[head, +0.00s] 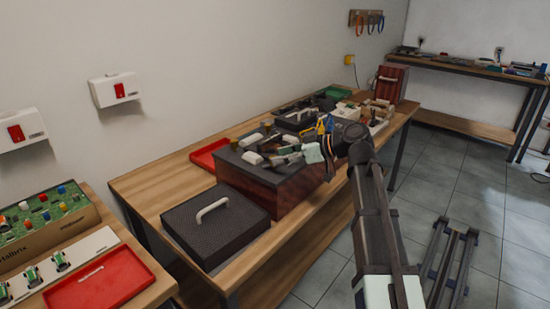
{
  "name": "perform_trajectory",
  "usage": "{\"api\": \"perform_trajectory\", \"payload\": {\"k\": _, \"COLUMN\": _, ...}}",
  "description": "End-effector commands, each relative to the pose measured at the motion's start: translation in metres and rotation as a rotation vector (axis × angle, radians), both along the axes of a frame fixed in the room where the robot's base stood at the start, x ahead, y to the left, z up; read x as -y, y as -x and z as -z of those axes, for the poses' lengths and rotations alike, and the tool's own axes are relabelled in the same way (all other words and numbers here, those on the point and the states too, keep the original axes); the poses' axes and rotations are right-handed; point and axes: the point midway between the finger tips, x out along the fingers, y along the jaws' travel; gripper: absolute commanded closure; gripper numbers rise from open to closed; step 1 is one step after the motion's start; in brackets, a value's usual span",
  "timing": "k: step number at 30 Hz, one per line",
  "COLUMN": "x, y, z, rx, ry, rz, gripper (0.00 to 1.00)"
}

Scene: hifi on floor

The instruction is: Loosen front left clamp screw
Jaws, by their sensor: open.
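A dark-topped, reddish-brown box (248,188) stands on the wooden workbench (150,190). Several small fittings with pale handles (252,157) sit on its top. They are too small for me to tell which is the front left clamp screw. My gripper (287,154) is over the right part of the box top, reaching in from the right. It is open, and I see nothing held in it. Its fingers blend with the fittings behind, so I cannot tell whether they touch any. My arm hides part of the bench beyond.
A dark case with a pale handle (218,228) lies in front of the box. A red tray (207,155) is behind it, against the wall. More tools and a red case (391,83) crowd the far end. Floor to the right is mostly clear, except a dark frame (450,258).

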Motion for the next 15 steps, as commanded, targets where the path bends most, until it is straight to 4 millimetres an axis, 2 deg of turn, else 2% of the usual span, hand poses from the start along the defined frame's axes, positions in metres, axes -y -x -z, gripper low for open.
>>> {"api": "perform_trajectory", "payload": {"k": 3, "x": 0.023, "y": 0.007, "z": -0.01, "rx": 0.001, "ry": -0.001, "rz": 0.003, "gripper": 0.48}}
{"api": "perform_trajectory", "payload": {"k": 9, "x": 0.055, "y": 0.016, "z": -0.024, "rx": 0.001, "ry": 0.0, "rz": 0.003, "gripper": 0.48}}
{"api": "perform_trajectory", "payload": {"k": 15, "x": 0.073, "y": 0.022, "z": -0.032, "rx": 0.0, "ry": 0.0, "rz": 0.0, "gripper": 0.48}}
